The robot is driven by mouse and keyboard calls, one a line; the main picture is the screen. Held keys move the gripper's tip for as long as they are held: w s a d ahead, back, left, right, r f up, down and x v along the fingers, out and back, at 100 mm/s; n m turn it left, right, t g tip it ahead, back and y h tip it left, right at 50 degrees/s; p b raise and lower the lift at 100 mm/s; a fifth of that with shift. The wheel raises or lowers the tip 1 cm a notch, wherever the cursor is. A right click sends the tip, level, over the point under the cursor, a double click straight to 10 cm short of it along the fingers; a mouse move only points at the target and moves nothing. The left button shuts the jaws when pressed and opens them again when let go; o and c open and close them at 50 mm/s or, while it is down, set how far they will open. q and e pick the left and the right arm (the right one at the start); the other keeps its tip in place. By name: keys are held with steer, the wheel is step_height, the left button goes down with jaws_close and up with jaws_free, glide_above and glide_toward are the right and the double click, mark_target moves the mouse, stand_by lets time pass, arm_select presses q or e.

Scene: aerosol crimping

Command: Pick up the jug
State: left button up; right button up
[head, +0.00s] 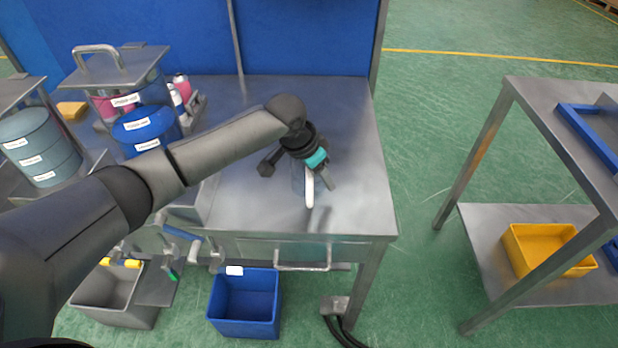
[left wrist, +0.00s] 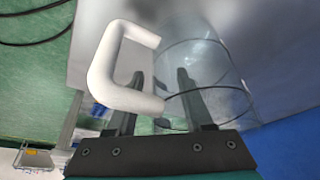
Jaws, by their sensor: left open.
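The jug (left wrist: 215,65) is a clear, see-through vessel with a thick white handle (left wrist: 125,65). In the head view the white handle (head: 309,188) shows near the table's front edge, with the clear body faint beside it. My left gripper (head: 318,178) is open at the jug, over the handle area. In the left wrist view its two fingers (left wrist: 160,78) are apart; the handle's lower arm crosses the left finger, and the right finger overlaps the clear body. I cannot tell whether either finger touches the jug. My right gripper is not in view.
The jug's steel table (head: 350,170) is clear to the right of my gripper. A blue bin (head: 245,305) is on the floor in front. A second steel table with a yellow bin (head: 550,250) stands at the right.

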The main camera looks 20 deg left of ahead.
arm_select(q)
steer(key=shift+f, duration=0.15)
jaws_close()
stand_by(0.4)
